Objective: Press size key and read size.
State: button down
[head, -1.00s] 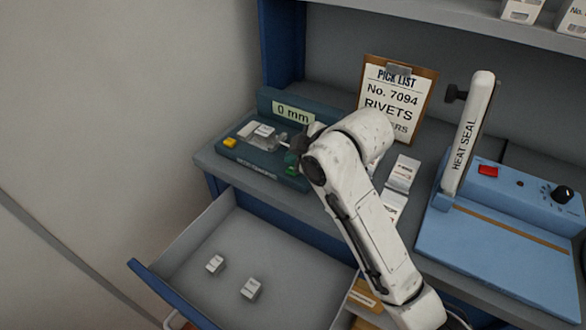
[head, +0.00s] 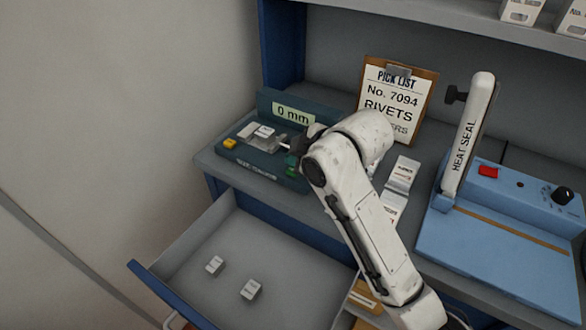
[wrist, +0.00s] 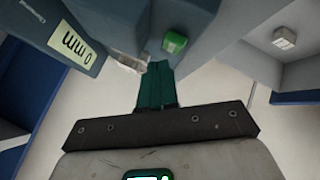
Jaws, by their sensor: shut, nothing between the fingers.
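The dark teal size gauge (head: 250,160) stands at the left of the counter. Its display (head: 293,115) reads "0 mm", and also shows in the wrist view (wrist: 77,48). It has a yellow key (head: 230,143) at its left and a green key (head: 291,171) at its right. The green key also shows in the wrist view (wrist: 175,42). A small white carton (head: 264,131) sits at the gauge's grey, partly clear slide. My gripper (wrist: 158,66) is shut and empty, with its teal fingertips close beside the green key. Contact cannot be told.
An open drawer (head: 200,235) below holds two small white cartons. A pick list (head: 398,95) reading "No. 7094 RIVETS" stands behind my arm, partly hidden. White packets (head: 402,174) lie right of my arm. A blue heat sealer (head: 500,230) fills the right.

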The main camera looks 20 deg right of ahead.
jog(key=shift+f, duration=0.1)
dwell(0.7)
jog(key=shift+f, duration=0.3)
jog(key=shift+f+b, duration=0.3)
jog(key=shift+f, duration=0.2)
dwell(0.8)
jog(key=shift+r+p, duration=0.95)
jog(key=shift+p, duration=0.05)
notch_tip(320, 180, up, 5)
jog(key=p, duration=0.5)
dwell(0.9)
